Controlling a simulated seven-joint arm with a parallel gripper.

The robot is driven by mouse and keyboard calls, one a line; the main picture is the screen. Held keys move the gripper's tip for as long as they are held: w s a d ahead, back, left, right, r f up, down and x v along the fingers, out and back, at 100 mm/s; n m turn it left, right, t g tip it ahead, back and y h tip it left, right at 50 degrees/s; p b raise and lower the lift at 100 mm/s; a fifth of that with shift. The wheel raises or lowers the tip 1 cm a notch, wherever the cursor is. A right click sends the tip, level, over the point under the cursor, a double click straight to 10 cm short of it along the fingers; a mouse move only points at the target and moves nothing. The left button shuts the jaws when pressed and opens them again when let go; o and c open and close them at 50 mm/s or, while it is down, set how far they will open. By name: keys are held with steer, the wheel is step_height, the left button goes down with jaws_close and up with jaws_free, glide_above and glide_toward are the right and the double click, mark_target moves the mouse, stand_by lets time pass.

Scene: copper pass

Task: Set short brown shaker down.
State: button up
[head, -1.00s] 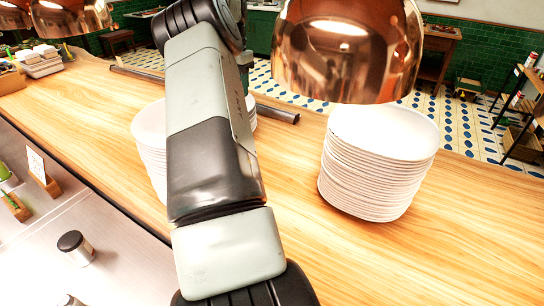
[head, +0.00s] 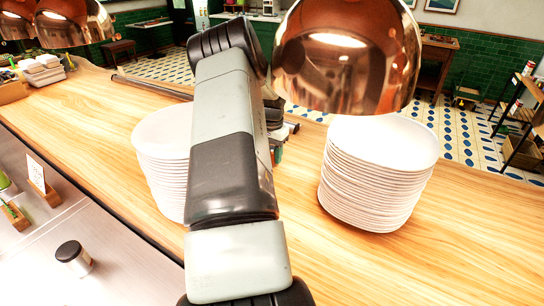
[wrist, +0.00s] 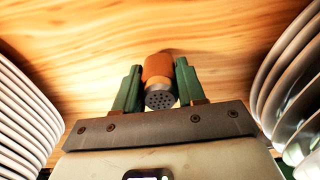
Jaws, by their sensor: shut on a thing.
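The short brown shaker (wrist: 158,72) has an orange-brown body and a perforated metal top, which faces the wrist camera. My gripper (wrist: 159,65) has green fingers, one on each side of the shaker, and is shut on it. The wooden counter (wrist: 150,25) lies beyond the shaker in the wrist view. I cannot tell whether the shaker touches the wood. In the head view, my arm hides most of the gripper and the shaker is not clearly visible; the gripper is over the counter (head: 300,215), between two plate stacks.
White plate stacks stand left (head: 160,165) and right (head: 378,175) of my arm. A copper lamp (head: 345,60) hangs above the right stack. A dark-lidded shaker (head: 75,258) stands on the steel surface (head: 110,235) at lower left. Wood at the right front is clear.

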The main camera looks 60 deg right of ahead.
steer(key=shift+f, duration=0.6)
steer(key=shift+f, duration=0.1)
steer(key=o, duration=1.1)
steer(key=shift+o, duration=0.2)
steer(key=shift+r, duration=2.1)
